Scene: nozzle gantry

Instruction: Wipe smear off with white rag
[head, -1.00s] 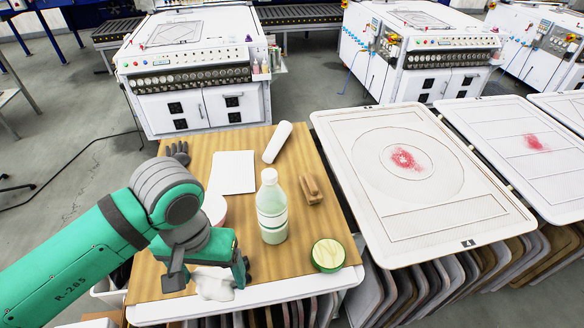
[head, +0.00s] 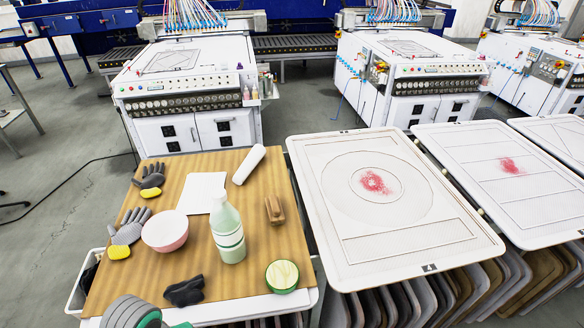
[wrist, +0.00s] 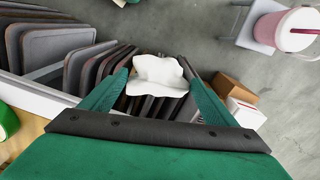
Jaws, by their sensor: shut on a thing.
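My gripper (wrist: 160,78) is shut on the white rag (wrist: 160,72), which is bunched between the two fingertips in the wrist view. It is held in the air above the floor, beside a row of stored trays. In the head view the gripper and the white rag are out of sight; only a bit of my arm shows at the bottom edge. A red smear (head: 375,182) lies inside the circle of the near white tray (head: 420,262). Another red smear (head: 508,165) lies on the tray to its right (head: 551,215).
The wooden table (head: 190,262) holds a dark rag (head: 184,290), bottle (head: 229,232), pink bowl (head: 165,231), gloves (head: 127,228), brown brush (head: 275,209), white roll (head: 249,165) and round green tin (head: 282,276). Trays hang in a row (head: 470,285) below. Cardboard boxes (wrist: 238,92) stand on the floor.

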